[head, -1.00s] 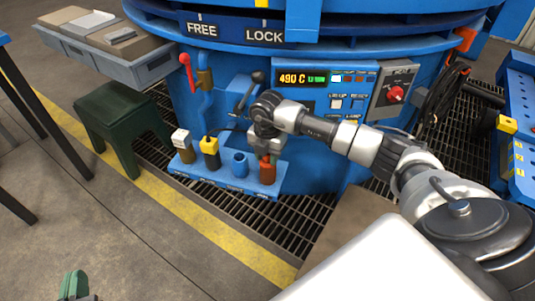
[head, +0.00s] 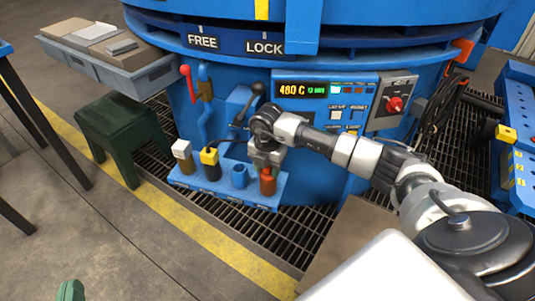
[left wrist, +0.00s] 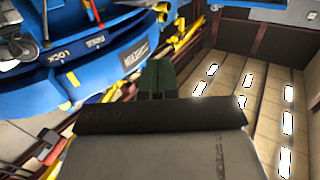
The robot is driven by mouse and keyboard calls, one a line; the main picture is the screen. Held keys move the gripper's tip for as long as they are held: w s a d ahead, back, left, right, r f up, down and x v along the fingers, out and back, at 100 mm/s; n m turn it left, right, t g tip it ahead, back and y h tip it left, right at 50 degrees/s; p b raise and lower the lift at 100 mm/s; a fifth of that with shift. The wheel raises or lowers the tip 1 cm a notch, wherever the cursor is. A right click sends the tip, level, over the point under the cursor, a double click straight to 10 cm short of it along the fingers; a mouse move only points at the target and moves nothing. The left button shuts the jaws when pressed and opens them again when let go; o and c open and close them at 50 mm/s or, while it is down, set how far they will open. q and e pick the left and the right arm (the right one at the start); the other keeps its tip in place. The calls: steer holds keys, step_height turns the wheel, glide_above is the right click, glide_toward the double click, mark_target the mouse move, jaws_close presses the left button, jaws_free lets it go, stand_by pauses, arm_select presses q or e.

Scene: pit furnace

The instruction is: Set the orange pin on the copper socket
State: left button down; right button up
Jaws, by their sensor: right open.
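The copper socket (head: 267,187) is the reddish-brown cylinder at the right end of a blue rack (head: 225,192). A narrower orange piece, apparently the orange pin (head: 266,171), stands upright at its top, partly covered by my right gripper. Whether it is fully seated cannot be told. My right gripper (head: 266,165) points down just above the socket, its jaws open around the pin's upper part. My left gripper barely shows at the bottom left of the head view (head: 70,291). In the left wrist view its green fingertips (left wrist: 157,76) are together, with nothing visible between them.
A blue cup-like socket (head: 239,175), a yellow-topped dark post (head: 210,163) and a white-topped brass post (head: 183,155) share the rack. The blue furnace with its control panel (head: 325,100) stands close behind. A green stool (head: 122,138) is to the left.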

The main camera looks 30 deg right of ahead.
steer(key=shift+r+p, duration=0.45)
steer(key=shift+r, duration=0.15)
steer(key=shift+r+p, duration=0.4)
steer(key=shift+r, duration=0.05)
steer(key=shift+r+p, duration=0.35)
steer(key=shift+r, duration=0.1)
steer(key=shift+r+p, duration=0.8)
steer(key=shift+r, duration=0.05)
steer(key=shift+r+p, duration=0.35)
steer(key=shift+r, duration=0.05)
arm_select(q)
steer(key=s+a+f+g+y+p, duration=0.4)
steer(key=s+f+g, duration=0.4)
steer(key=s+g, duration=0.5)
arm_select(e)
step_height(320, 180, up, 3)
steer(key=shift+r+b, duration=0.1)
steer(key=shift+b, duration=0.55)
steer(key=shift+r, duration=0.2)
arm_select(q)
steer(key=s+a+p+x, duration=0.1)
steer(key=p+x, duration=0.1)
steer(key=x, duration=0.6)
steer(key=shift+f+n+g, duration=0.3)
steer(key=shift+f+g, duration=0.1)
steer(key=shift+f, duration=0.05)
arm_select(e)
steer(key=shift+r, duration=0.85)
steer(key=shift+s, duration=0.1)
